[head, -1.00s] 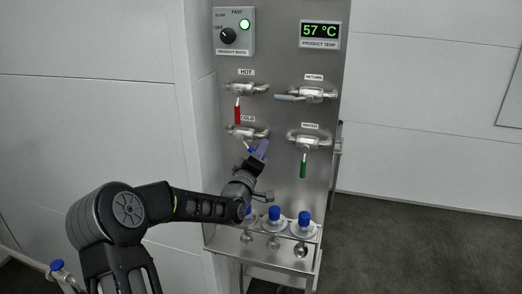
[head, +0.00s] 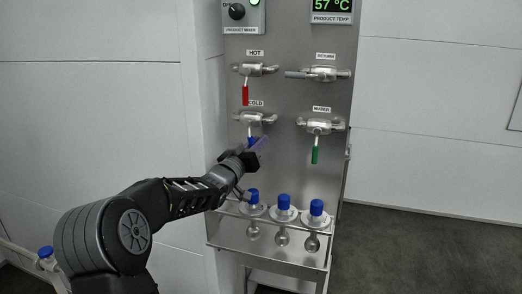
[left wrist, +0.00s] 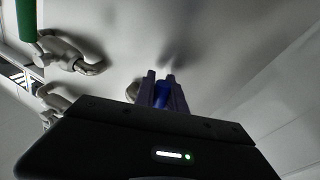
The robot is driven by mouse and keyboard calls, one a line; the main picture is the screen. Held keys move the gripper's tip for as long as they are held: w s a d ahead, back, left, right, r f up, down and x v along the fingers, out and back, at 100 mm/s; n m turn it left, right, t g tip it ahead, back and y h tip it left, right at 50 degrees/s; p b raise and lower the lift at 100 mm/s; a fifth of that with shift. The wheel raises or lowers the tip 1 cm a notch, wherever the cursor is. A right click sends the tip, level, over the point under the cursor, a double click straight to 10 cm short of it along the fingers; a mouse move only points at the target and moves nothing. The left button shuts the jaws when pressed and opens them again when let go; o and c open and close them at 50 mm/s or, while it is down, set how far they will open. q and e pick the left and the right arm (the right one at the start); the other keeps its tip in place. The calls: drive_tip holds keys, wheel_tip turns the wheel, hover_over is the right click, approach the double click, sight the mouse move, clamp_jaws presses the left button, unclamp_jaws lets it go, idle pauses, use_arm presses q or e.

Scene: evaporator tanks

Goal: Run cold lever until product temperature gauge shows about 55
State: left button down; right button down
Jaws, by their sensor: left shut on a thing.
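The COLD valve (head: 256,119) is on the steel panel below the HOT valve. Its blue lever (head: 250,140) points downward and is partly hidden by my left gripper (head: 260,146). The left wrist view shows the blue lever (left wrist: 162,95) between the two fingers, which are shut on it. The product temperature gauge (head: 332,6) reads 57 °C in green digits, and its top is cut off by the picture edge. My right gripper is not in view.
The HOT valve (head: 256,69) has a red lever hanging down. The RETURN valve (head: 325,73) has a grey lever pointing left. The WATER-side valve (head: 320,126) has a green lever hanging down. The mixer knob (head: 237,11) is above.

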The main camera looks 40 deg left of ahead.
use_arm(q)
drive_tip(key=shift+s+a+f+m+g+h, duration=0.2)
drive_tip(key=shift+a+m, duration=0.3)
drive_tip(key=shift+m, duration=0.45)
drive_tip(key=shift+s+a+f+m+g+h, duration=0.1)
drive_tip(key=shift+s+a+m+h, duration=0.1)
drive_tip(key=shift+a+m, duration=0.55)
drive_tip(key=shift+d, duration=0.2)
drive_tip(key=c, duration=1.4)
unclamp_jaws()
drive_tip(key=s, duration=0.2)
drive_tip(key=s+b, duration=0.1)
drive_tip(key=s, duration=0.2)
drive_tip(key=s+d, duration=0.1)
drive_tip(key=s, duration=0.1)
drive_tip(key=shift+s+f, duration=0.25)
drive_tip(key=shift+s, duration=0.05)
